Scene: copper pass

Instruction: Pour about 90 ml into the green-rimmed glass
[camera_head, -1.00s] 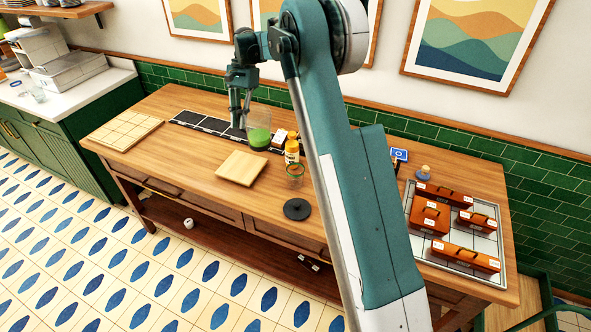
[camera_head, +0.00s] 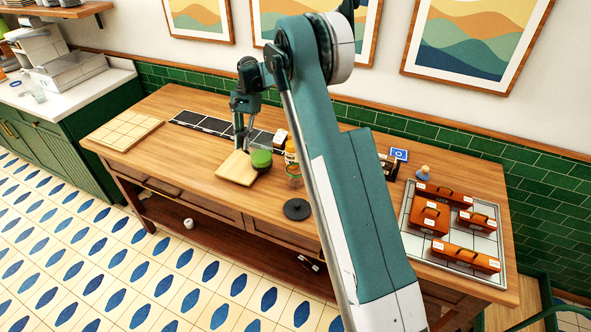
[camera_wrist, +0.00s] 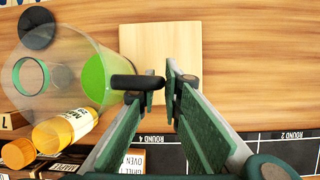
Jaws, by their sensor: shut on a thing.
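My gripper (camera_wrist: 160,88) is shut on the dark handle (camera_wrist: 135,82) of a clear jug (camera_wrist: 75,45) with green liquid (camera_wrist: 95,80) low inside it. In the head view my gripper (camera_head: 243,145) and the green liquid (camera_head: 261,158) are beside the right edge of a pale wooden board. The jug looks near upright; any small tilt is hard to judge. The green-rimmed glass (camera_head: 293,170) stands on the table just right of the jug. In the wrist view the glass (camera_wrist: 30,76) shows through the jug's clear wall. My arm partly hides the area right of the glass.
The pale board (camera_head: 237,170) lies left of the jug. A yellow bottle (camera_head: 290,150) stands close behind the glass, and a dark disc (camera_head: 297,209) lies in front. A dark labelled strip (camera_head: 195,122) runs behind. Orange boxes (camera_head: 445,190) are on the right tray.

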